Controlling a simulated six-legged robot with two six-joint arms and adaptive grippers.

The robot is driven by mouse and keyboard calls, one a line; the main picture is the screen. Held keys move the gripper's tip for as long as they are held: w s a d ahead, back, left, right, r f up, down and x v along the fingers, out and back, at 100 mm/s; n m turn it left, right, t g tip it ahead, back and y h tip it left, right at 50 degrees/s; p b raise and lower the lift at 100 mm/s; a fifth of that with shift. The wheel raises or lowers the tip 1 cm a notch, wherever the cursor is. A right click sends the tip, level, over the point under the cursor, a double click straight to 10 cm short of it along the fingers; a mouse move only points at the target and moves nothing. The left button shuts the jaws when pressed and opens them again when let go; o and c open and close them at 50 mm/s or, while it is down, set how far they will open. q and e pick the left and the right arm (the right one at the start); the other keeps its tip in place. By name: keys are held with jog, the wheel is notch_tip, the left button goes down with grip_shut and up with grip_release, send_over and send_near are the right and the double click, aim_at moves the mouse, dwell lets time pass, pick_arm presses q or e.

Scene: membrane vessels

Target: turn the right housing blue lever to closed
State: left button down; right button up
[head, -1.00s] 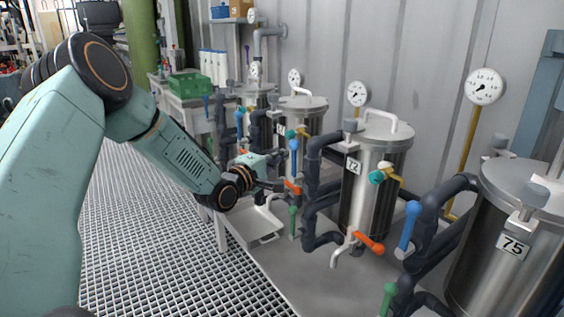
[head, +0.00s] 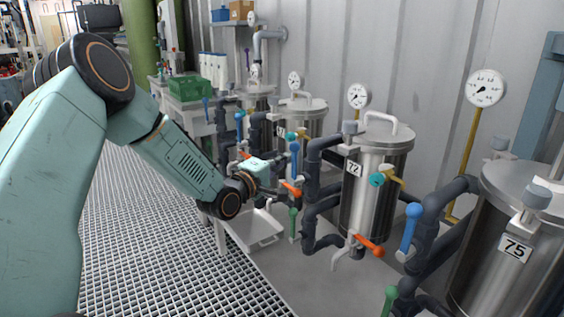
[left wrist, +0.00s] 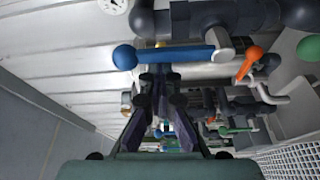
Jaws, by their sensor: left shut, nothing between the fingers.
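The housing marked 75 (head: 480,255) stands at the right edge of the head view, with an upright blue lever (head: 410,228) on its pipe. The steel housing marked 72 (head: 385,165) stands further back, with another upright blue lever (head: 294,160) to its left. My left gripper (head: 283,189) is close to that second lever, low beside it. In the left wrist view a blue lever (left wrist: 170,56) lies across the picture just beyond the shut, empty fingertips (left wrist: 160,76). I cannot tell whether they touch it. My right gripper is out of view.
Orange levers (head: 368,246) and green levers (head: 293,223) sit lower on the pipes, near my left gripper. Dark pipes (head: 318,190) crowd this space. Grated floor (head: 150,240) is free at left.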

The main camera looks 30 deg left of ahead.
aim_at(294, 173)
pick_arm(q)
jog(key=shift+s+d+m, duration=0.1)
jog(key=shift+d+m, duration=0.15)
jog(key=shift+m, duration=0.05)
jog(key=d+m, duration=0.1)
jog(key=m+t+b, duration=0.1)
jog(key=m, duration=0.1)
jog(key=shift+s+d+f+h, duration=0.15)
jog(key=shift+s+d+h, duration=0.15)
jog(key=shift+s+d, duration=0.1)
jog(key=m, duration=0.2)
jog(key=d+m+h, duration=0.1)
jog(key=m, duration=0.1)
jog(key=d+f+m+t+b, duration=0.1)
jog(key=shift+s+d+m+h, duration=0.1)
jog(key=shift+s+m+h, duration=0.2)
jog(key=shift+s+m, duration=0.1)
jog(key=f+m+h, duration=0.1)
jog(key=m, duration=0.2)
jog(key=d+f+m+h, duration=0.1)
jog(key=m+h, duration=0.1)
jog(key=m, duration=0.1)
jog(key=s+d+f+m+h+b, duration=0.1)
jog(key=m, duration=0.3)
jog(key=shift+d+f+h, duration=0.25)
jog(key=shift+f+h, duration=0.05)
jog(key=shift+f, duration=0.15)
